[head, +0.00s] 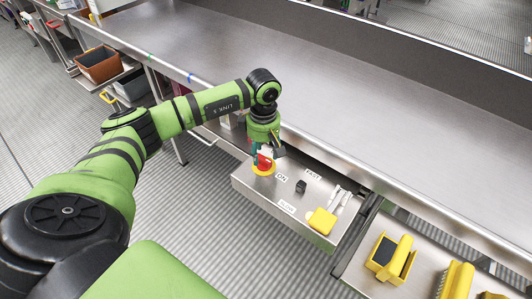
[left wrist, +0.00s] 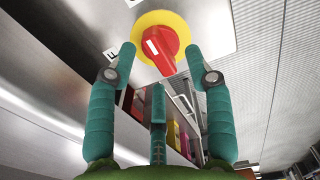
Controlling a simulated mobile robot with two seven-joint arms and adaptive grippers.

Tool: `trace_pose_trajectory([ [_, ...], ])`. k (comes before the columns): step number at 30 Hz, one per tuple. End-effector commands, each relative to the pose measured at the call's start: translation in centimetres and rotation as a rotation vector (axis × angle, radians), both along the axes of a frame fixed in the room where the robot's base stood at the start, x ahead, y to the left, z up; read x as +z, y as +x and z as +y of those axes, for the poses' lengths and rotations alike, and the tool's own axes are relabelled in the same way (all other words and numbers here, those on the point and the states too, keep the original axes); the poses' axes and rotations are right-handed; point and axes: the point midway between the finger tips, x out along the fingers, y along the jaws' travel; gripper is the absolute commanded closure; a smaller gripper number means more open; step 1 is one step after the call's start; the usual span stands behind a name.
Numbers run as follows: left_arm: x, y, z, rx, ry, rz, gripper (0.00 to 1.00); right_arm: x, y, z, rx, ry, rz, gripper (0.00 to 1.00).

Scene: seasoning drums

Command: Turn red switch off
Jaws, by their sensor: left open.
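The red switch (head: 265,161) is a red knob on a round yellow plate, at the left end of a metal control box (head: 262,198) with the label ON beside it. In the left wrist view the red knob (left wrist: 160,48) with a white mark sits on its yellow disc (left wrist: 178,22), between the fingertips. My left gripper (left wrist: 163,62) has teal fingers spread on both sides of the knob, open, with no clear contact. In the head view my left gripper (head: 262,150) is at the switch and partly hides it. My right gripper is not in view.
The box also carries a black knob (head: 301,186) near the labels FAST and SLOW, and a yellow part (head: 321,221). A long steel counter (head: 330,110) runs behind it. Yellow-handled tools (head: 391,259) lie at lower right. Brown bins (head: 99,65) stand at upper left.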

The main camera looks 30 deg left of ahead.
Motion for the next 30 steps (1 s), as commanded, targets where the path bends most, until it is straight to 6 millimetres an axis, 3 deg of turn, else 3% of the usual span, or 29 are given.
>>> trace_pose_trajectory([
  [6,-2.1,0.0,-0.1,0.002,-0.002,0.000,0.48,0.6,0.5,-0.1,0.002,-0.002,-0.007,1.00],
  [15,-2.5,0.0,-0.1,0.001,-0.003,-0.001,0.48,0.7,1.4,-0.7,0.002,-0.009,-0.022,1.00],
  [19,-2.4,0.1,-0.1,0.001,-0.003,-0.001,1.00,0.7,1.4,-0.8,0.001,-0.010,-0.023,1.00],
  [30,-2.5,0.1,-0.1,0.022,-0.003,-0.002,1.00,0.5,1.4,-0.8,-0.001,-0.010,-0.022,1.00],
])
